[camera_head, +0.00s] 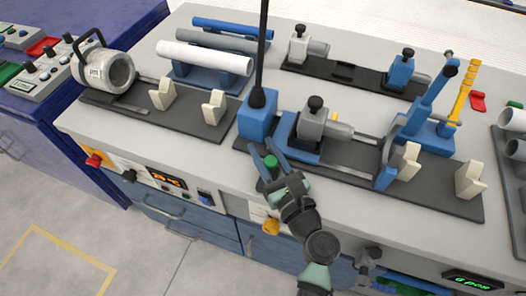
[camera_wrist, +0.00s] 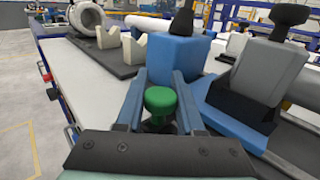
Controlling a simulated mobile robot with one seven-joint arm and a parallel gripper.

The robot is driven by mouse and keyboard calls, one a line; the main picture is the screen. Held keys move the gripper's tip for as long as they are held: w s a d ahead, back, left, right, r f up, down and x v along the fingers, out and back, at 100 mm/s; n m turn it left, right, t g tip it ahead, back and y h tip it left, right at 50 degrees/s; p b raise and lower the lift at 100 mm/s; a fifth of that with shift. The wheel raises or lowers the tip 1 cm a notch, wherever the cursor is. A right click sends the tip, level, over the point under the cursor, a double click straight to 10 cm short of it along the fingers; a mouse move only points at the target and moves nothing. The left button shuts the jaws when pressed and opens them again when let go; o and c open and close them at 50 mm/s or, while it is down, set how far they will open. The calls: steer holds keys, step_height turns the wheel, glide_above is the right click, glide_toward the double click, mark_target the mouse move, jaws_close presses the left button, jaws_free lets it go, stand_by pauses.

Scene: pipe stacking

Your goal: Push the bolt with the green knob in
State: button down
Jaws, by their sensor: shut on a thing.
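The green knob (camera_head: 270,161) of the bolt sits at the front edge of the bench top, just in front of a blue block (camera_head: 257,117). My gripper (camera_head: 268,152) reaches in from the front, its two blue fingers on either side of the knob. In the wrist view, the green knob (camera_wrist: 160,98) stands between the fingers, with the blue block (camera_wrist: 178,58) right beyond them. My gripper is shut on the bolt with the green knob. The bolt's shaft is hidden beneath the knob and between the fingers, so its depth cannot be told.
A black post rises from the blue block. To its right is a grey clamp (camera_head: 313,122) with a black knob on a dark rail. To its left, a white ring fixture (camera_head: 115,71) and cream V-blocks (camera_head: 162,94) stand on another dark plate. Pipes (camera_head: 205,57) lie behind.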

steer(key=c, duration=0.5)
jaws_free()
steer(key=shift+w+d, duration=0.15)
steer(key=shift+w, duration=0.1)
steer(key=shift+s, duration=0.15)
steer(key=v, duration=1.2)
steer(key=shift+s+d, duration=0.2)
steer(key=shift+s, duration=0.15)
